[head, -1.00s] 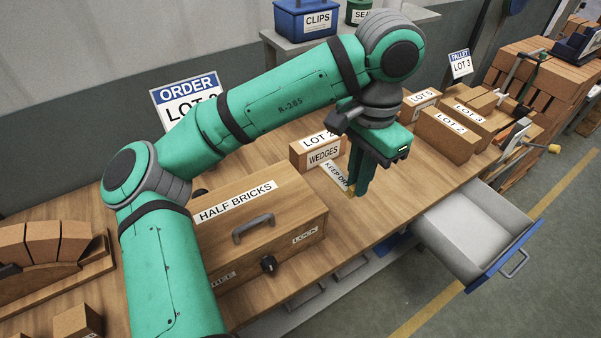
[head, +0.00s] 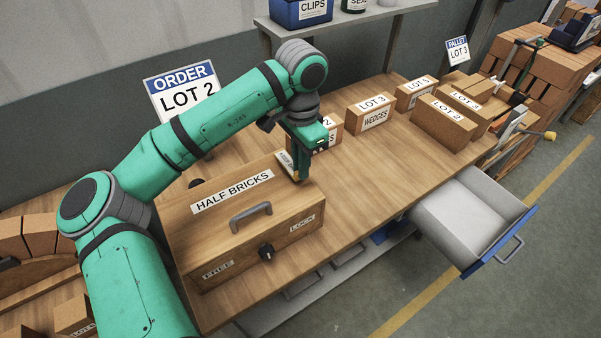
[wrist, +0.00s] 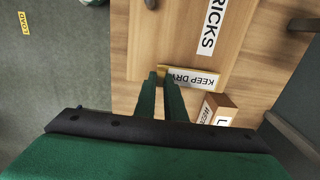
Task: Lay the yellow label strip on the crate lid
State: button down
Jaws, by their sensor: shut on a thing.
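The crate (head: 215,225) labelled HALF BRICKS stands closed on the bench, with a grey handle on its lid (head: 283,195). My gripper (head: 299,179) is over the right end of the lid, its fingers pointing down. It is shut on one end of the label strip, which reads KEEP DRY (wrist: 194,78) and shows yellow at the fingertips. In the head view the strip (head: 286,164) is partly hidden by my fingers. I cannot tell whether it touches the lid. The wrist view also shows the lid (wrist: 180,40) with part of its RICKS lettering.
A LOT 2 wedges box (head: 331,125), partly behind my gripper, stands close beyond the crate. The LOT 3 wedges box (head: 371,115) and other boxes stand farther right. A drawer (head: 470,222) is open at the bench front. Bench surface right of the crate (head: 370,170) is clear.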

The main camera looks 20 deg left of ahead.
jog(key=shift+f, duration=1.6)
jog(key=c, duration=1.8)
grip_release()
jog(key=shift+f, duration=0.1)
jog(key=shift+c, duration=0.2)
notch_tip(320, 180, up, 12)
